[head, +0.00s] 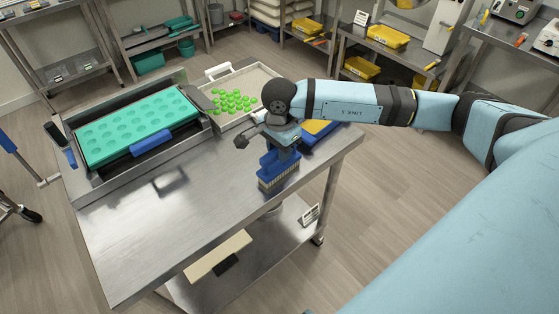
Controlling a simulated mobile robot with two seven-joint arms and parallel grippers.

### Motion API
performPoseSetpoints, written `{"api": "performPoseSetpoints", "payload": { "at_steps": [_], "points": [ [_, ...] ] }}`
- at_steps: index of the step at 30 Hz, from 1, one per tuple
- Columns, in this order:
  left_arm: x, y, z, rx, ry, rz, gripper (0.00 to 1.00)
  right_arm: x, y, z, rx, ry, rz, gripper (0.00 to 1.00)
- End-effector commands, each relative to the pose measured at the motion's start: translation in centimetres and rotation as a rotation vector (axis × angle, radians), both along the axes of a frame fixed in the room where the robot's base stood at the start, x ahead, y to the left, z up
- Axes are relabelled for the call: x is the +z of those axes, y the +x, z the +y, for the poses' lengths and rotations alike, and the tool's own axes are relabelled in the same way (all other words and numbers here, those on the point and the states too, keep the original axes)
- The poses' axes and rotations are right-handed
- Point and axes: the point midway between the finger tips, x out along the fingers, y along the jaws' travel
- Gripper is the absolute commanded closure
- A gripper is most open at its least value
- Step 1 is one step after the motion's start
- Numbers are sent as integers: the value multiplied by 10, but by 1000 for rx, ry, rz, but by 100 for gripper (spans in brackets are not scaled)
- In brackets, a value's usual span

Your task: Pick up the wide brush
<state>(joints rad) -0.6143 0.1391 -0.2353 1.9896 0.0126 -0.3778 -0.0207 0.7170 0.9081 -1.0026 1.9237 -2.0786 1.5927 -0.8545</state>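The wide brush (279,176) is blue with a band of tan bristles pointing down. It is upright at the front right part of the steel table (190,225); I cannot tell if the bristles touch the top. My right gripper (282,148) points down directly over the brush, at its blue handle. The wrist and the handle hide the fingertips, so whether they are closed on it does not show. My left gripper is not in view.
A teal mold tray (137,127) with a blue scraper-like piece (152,144) lies in the machine at left. A tray (258,78) of green gummies stands behind the brush. A blue and yellow object (319,129) lies to its right. The table's front is clear.

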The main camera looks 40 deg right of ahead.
Motion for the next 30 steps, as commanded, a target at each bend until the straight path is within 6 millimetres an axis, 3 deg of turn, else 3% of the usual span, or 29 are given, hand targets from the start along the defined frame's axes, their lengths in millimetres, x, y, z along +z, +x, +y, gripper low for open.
{"api": "performPoseSetpoints", "payload": {
  "at_steps": [1,4,14,19,23,30],
  "points": [
    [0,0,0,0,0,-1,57,0,0,0,0,0,0,80],
    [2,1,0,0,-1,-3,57,0,0,0,0,0,0,100],
    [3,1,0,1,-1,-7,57,2,0,0,0,0,-1,100],
    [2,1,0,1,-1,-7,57,15,1,0,0,0,-2,100],
    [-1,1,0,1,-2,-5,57,36,1,0,0,1,-5,100],
    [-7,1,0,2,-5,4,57,103,2,0,0,1,-8,100]
  ]
}}
